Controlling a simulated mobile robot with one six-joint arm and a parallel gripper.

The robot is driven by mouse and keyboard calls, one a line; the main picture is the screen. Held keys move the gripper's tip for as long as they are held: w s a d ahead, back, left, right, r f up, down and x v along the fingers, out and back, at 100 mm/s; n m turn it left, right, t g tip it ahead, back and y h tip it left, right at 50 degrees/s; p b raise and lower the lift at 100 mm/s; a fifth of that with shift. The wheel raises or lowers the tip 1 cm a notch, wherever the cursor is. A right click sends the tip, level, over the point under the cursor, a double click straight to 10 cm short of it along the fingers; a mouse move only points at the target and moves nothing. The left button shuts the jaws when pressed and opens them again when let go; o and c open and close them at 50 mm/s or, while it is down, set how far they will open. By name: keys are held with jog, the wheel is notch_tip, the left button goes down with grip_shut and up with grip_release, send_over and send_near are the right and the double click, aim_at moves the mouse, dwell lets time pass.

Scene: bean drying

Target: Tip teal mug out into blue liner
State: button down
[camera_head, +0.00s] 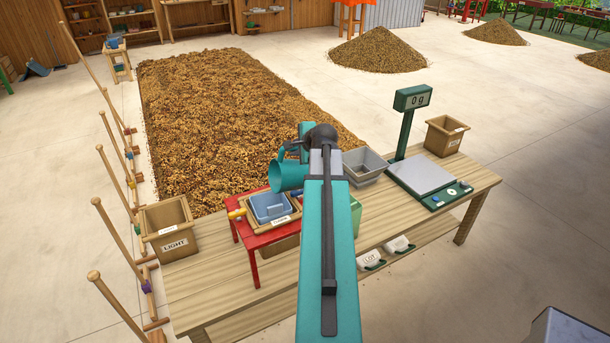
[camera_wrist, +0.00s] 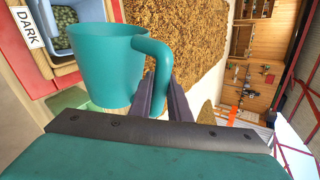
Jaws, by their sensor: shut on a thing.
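The teal mug (camera_head: 286,174) is held in the air by its handle in my gripper (camera_head: 308,138). It lies tipped on its side, mouth toward the left, above and beside the blue liner. In the wrist view the mug (camera_wrist: 103,62) has its handle between the dark fingers of my gripper (camera_wrist: 165,92); its inside is hidden. The blue liner (camera_head: 270,207) sits in a wooden box on a red stand. In the wrist view the blue liner (camera_wrist: 66,45) shows greenish beans in it, with a DARK label (camera_wrist: 27,27) on the box.
The red stand (camera_head: 256,240) is on a wooden bench (camera_head: 225,290). A LIGHT box (camera_head: 168,230) stands left. A grey tub (camera_head: 364,167), a scale (camera_head: 422,176) reading 0 g and another wooden box (camera_head: 445,136) stand right. Beans (camera_head: 220,110) cover the floor beyond.

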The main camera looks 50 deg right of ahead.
jog(key=shift+s+d+m+g+h, duration=0.15)
jog(key=shift+s+m+h, duration=0.1)
jog(key=shift+s+m, duration=0.3)
jog(key=shift+s+d+m+g+h, duration=0.15)
jog(key=shift+s+m+h, duration=0.1)
jog(key=shift+s+m, duration=0.3)
jog(key=shift+s+d+m+t+y, duration=0.35)
jog(key=shift+s+d+y, duration=0.1)
jog(key=shift+d, duration=0.15)
jog(key=shift+s+d+m+t+y, duration=0.25)
jog(key=shift+s+d+m+y, duration=0.15)
jog(key=shift+d, duration=0.2)
jog(key=shift+s, duration=0.1)
jog(key=shift+d+f, duration=0.1)
jog(key=shift+d, duration=0.05)
jog(key=shift+s+d+f+m+t+y+b, duration=0.6)
jog(key=shift+s+d+m+t+y+b, duration=0.15)
jog(key=shift+d+t+y+b, duration=0.15)
